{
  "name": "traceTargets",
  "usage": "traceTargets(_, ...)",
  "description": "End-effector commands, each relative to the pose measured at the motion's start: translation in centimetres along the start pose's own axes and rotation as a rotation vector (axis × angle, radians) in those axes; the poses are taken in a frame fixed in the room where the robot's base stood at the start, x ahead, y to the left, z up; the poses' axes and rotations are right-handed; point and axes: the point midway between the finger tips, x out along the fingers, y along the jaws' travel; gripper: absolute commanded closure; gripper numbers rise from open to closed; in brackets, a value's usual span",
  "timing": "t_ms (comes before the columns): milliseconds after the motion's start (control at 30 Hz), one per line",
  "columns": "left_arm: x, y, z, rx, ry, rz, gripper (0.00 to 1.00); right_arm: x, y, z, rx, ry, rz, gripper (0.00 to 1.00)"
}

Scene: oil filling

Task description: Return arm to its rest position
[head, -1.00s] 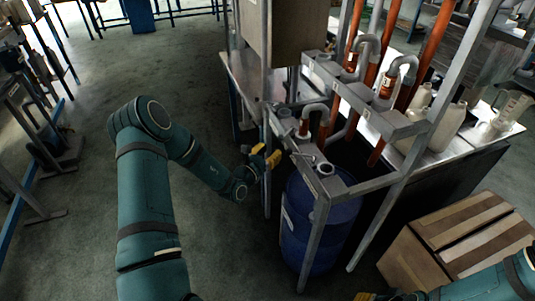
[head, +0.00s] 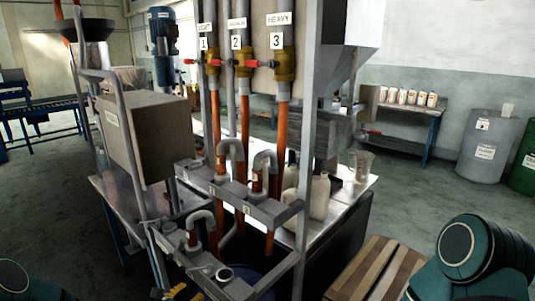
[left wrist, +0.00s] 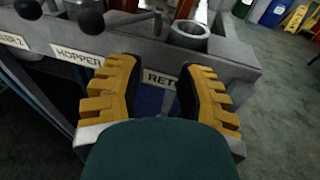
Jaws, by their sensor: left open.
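My left gripper (head: 183,293) shows only as a bit of yellow at the bottom edge of the head view, beside the grey pipe frame (head: 245,207). In the left wrist view the left gripper (left wrist: 155,68) is open, its two yellow and black fingers spread with nothing between them. It is close to the frame's front bar, over labels reading "HOPPER" (left wrist: 77,55) and "RET…" (left wrist: 160,77), the second partly hidden. A round grey socket (left wrist: 189,36) lies beyond the fingers. A teal part of my right arm (head: 475,255) shows at lower right; the right gripper is out of view.
Orange pipes with valves numbered 1 to 3 (head: 283,65) rise behind the frame. White jugs (head: 319,195) and a clear measuring jug (head: 360,165) stand on the bench. Open floor lies at the left and far right.

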Motion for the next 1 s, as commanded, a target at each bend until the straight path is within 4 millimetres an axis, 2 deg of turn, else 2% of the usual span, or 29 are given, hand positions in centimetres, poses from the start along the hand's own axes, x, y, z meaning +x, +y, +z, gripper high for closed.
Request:
traceTargets(33,0.2,-3.6,-0.7,0.036,0.047,-0.130,0.64,0.0,0.0,0.0,0.000,0.000,0.000,0.64)
traceTargets(100,-0.4,-8.3,-1.9,0.098,0.118,-0.307,0.64,0.0,0.0,0.0,0.000,0.000,0.000,0.64)
traceTargets(200,-2.2,-14.0,-3.8,0.213,0.215,-0.546,0.64,0.0,0.0,0.0,0.000,0.000,0.000,0.64)
traceTargets(300,-4.9,-18.4,-5.9,0.355,0.304,-0.764,0.64,0.0,0.0,0.0,0.000,0.000,0.000,0.64)
traceTargets(400,-8.0,-21.2,-8.1,0.526,0.383,-0.958,0.64,0.0,0.0,0.0,0.000,0.000,0.000,0.64)
traceTargets(533,-11.6,-23.1,-10.5,0.785,0.455,-1.170,0.64,0.0,0.0,0.0,0.000,0.000,0.000,0.64)
traceTargets(700,-14.5,-23.1,-12.6,1.179,0.480,-1.363,0.64,0.0,0.0,0.0,0.000,0.000,0.000,0.64)
traceTargets(833,-14.8,-22.6,-13.1,1.499,0.430,-1.435,0.64,0.0,0.0,0.0,0.000,0.000,0.000,0.64)
traceTargets(1000,-13.9,-22.7,-12.6,1.827,0.305,-1.437,0.64,0.0,0.0,0.0,0.000,0.000,0.000,0.64)
